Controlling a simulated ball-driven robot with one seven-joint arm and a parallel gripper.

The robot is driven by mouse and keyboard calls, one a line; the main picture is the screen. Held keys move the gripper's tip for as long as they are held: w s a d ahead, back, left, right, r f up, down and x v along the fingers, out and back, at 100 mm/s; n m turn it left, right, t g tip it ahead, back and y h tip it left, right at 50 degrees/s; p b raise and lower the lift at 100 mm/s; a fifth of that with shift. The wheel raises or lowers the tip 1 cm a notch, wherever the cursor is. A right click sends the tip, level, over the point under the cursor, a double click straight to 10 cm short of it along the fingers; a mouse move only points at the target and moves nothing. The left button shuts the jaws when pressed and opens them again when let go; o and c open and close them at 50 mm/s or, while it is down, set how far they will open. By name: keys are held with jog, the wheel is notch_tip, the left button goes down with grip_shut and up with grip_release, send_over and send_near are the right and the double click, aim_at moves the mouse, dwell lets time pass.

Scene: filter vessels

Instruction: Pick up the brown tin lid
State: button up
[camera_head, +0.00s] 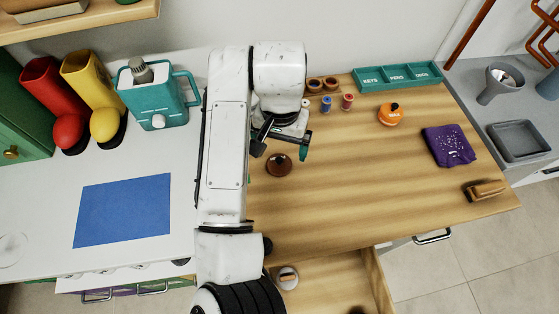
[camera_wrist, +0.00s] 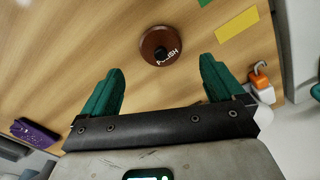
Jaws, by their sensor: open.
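In the wrist view the lid (camera_wrist: 148,53) shows white lettering that seems to read "POLISH". My gripper (camera_head: 282,150) is open and empty, above the table close to the lid. In the wrist view my gripper (camera_wrist: 162,68) has its green fingers spread wide, and the lid appears between and just beyond their tips. The fingers do not touch the lid there. Whether a tin is under the lid, I cannot tell.
An orange tin (camera_head: 390,117), small spools (camera_head: 347,103), a teal divided tray (camera_head: 398,79), a purple cloth-like item (camera_head: 449,146) and a brown brush-like item (camera_head: 485,190) stand around the table. An open drawer (camera_head: 330,275) juts out in front. The table's middle is clear.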

aim_at(280, 158)
jog(key=shift+a+f+p, duration=0.15)
jog(key=shift+f+p, duration=0.25)
jog(key=shift+f, duration=2.3)
jog(key=shift+c, duration=0.4)
jog(key=c, duration=1)
